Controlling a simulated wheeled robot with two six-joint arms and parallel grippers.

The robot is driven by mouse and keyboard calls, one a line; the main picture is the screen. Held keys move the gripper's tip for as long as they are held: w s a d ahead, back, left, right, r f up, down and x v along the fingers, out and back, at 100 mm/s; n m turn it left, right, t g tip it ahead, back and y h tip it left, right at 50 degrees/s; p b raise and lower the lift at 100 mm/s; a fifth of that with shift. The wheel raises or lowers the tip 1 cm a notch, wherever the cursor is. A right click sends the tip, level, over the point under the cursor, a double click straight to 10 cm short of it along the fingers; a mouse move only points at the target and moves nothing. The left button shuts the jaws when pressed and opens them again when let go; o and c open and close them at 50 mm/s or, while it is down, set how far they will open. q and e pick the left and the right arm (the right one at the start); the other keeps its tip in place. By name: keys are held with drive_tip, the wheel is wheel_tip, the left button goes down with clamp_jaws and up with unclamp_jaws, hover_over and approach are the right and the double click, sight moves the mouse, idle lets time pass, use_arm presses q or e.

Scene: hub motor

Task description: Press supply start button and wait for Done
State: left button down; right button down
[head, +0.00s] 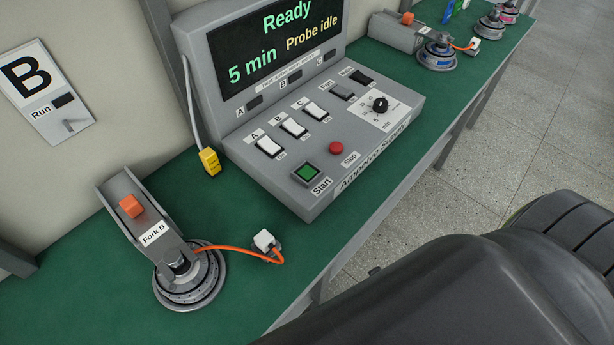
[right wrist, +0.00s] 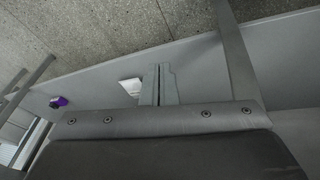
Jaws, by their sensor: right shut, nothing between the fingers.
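The grey supply console (head: 290,205) stands on the green bench. Its screen (head: 275,45) reads "Ready", "5 min" and "Probe idle". Neither gripper shows in the head view, and nothing touches the start button there.
Fork B's hub motor (head: 190,280) sits on the bench at left, with an orange cable to a white connector (head: 264,241). White switches and a black knob (head: 380,104) are on the panel. More motors (head: 437,55) stand farther back.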

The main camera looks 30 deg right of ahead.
drive_tip(key=w+d+r+n+t+h+b, duration=0.15)
drive_tip(key=w+r+t, duration=0.35)
drive_tip(key=r, duration=0.8)
drive_tip(key=w+d+r+n+t+h+b, duration=0.15)
drive_tip(key=w+r+t, duration=0.35)
drive_tip(key=r, duration=0.9)
drive_tip(key=w+r+n+t+h+b, duration=0.25)
drive_tip(key=w+r, duration=0.45)
drive_tip(key=r, duration=0.6)
drive_tip(key=w+a+r+n+t+y, duration=0.1)
drive_tip(key=a+r+n+t+y, duration=0.25)
drive_tip(key=r+n, duration=0.25)
drive_tip(key=w+a+r+n+t+y, duration=0.1)
drive_tip(key=a+r+n+t+y, duration=0.2)
drive_tip(key=r+n+t+y, duration=0.25)
drive_tip(key=a+r+n+g+y, duration=0.1)
drive_tip(key=a+n+g+y, duration=0.6)
drive_tip(key=n, duration=0.7)
drive_tip(key=a+r+n+g+y, duration=0.1)
drive_tip(key=a+n+g+y, duration=0.7)
drive_tip(key=n, duration=0.5)
drive_tip(key=w+d+f+n+g+h, duration=0.2)
drive_tip(key=w+d+f+n+h, duration=0.2)
drive_tip(key=d+f+n+h, duration=0.3)
wheel_tip(320, 180, down, 3)
drive_tip(key=d+h, duration=0.2)
drive_tip(key=h, duration=0.2)
drive_tip(key=shift+w+d+h, duration=0.35)
drive_tip(key=shift+w+d, duration=0.05)
